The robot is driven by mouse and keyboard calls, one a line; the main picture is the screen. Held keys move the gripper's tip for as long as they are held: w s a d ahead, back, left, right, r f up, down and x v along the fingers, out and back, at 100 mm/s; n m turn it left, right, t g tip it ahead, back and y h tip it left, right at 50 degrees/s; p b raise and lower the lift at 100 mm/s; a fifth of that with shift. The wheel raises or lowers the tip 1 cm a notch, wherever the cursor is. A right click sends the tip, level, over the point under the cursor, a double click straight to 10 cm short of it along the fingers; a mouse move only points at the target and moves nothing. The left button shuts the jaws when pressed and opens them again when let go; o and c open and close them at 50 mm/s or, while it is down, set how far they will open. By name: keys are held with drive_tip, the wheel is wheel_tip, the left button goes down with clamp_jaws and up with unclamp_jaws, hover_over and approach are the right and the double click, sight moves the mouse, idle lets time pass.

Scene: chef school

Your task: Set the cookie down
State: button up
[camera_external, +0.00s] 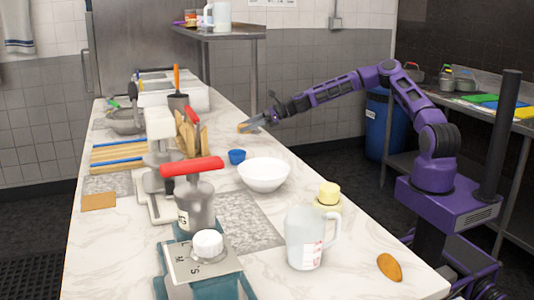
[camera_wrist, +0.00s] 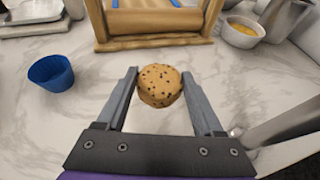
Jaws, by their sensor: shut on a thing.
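The cookie (camera_wrist: 160,86) is round, golden brown and dotted with dark chips. In the wrist view it sits between the two fingertips of my gripper (camera_wrist: 161,82), which is shut on it. In the external view my gripper (camera_external: 256,123) reaches in from the right to the counter's far right side. The cookie (camera_external: 243,127) shows there as a small tan shape at the fingertips. The marble counter (camera_wrist: 95,65) lies below it. I cannot tell the exact gap between the cookie and the counter.
A blue cup (camera_wrist: 50,73) stands left of the gripper in the wrist view. A wooden frame (camera_wrist: 155,22) is just ahead, and a small bowl (camera_wrist: 242,31) is ahead right. A white bowl (camera_external: 264,174) and a clear jug (camera_external: 306,237) stand nearer on the counter.

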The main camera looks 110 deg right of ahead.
sight(247, 144)
drive_tip(key=shift+f+b, duration=0.3)
drive_tip(key=shift+f, duration=1.85)
drive_tip(key=shift+f, duration=0.1)
drive_tip(key=shift+f, duration=0.15)
drive_tip(key=o, duration=1.4)
drive_tip(key=shift+c, duration=0.2)
drive_tip(key=shift+s+r, duration=0.1)
drive_tip(key=shift+r, duration=0.2)
drive_tip(key=p+v, duration=0.1)
drive_tip(key=v, duration=1)
drive_tip(key=shift+s+a+r, duration=0.1)
drive_tip(key=shift+s+a, duration=0.1)
drive_tip(key=shift+s, duration=0.15)
